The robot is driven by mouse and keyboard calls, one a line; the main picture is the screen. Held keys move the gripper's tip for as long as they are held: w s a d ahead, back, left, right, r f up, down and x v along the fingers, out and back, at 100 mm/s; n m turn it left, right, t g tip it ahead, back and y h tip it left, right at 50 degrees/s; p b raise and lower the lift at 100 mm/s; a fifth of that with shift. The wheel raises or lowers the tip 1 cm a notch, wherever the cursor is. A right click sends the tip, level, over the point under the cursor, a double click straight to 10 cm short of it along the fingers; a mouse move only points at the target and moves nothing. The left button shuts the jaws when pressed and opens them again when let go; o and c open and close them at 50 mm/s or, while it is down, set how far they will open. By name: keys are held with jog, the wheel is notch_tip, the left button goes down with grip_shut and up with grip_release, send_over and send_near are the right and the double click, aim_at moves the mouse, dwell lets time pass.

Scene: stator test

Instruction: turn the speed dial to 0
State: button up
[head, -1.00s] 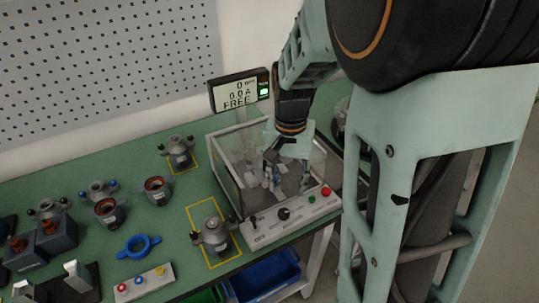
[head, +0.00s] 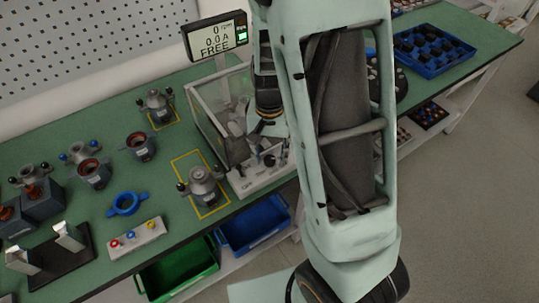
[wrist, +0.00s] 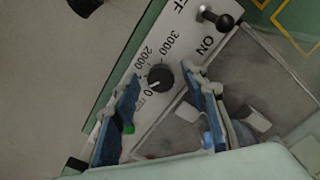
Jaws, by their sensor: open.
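The speed dial (wrist: 160,77) is a round black knob on the white control panel (wrist: 172,40) in the wrist view. A small white mark shows on its lower left side; the exact setting is hard to read. Printed numbers 2000 and 3000 stand beside it. My gripper (wrist: 163,82) is open, its blue-padded fingertips on either side of the dial; I cannot tell whether they touch it. In the head view my gripper (head: 269,158) is low over the panel (head: 248,186), and the dial cannot be made out there. The display (head: 217,38) reads 0, 0.0 A and FREE.
A black toggle switch (wrist: 222,20) stands on the panel near the ON label. A clear-walled enclosure (head: 207,118) is behind the panel. A stator housing (head: 202,186) stands left of it in a yellow outline. Blue (head: 255,228) and green (head: 178,272) bins sit below.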

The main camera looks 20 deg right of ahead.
grip_shut()
dwell(0.3)
jog(key=shift+n, duration=0.4)
jog(key=shift+n+b, duration=0.75)
jog(key=shift+n, duration=0.25)
jog(key=shift+n+b, duration=0.6)
jog(key=shift+n, duration=1.2)
grip_release()
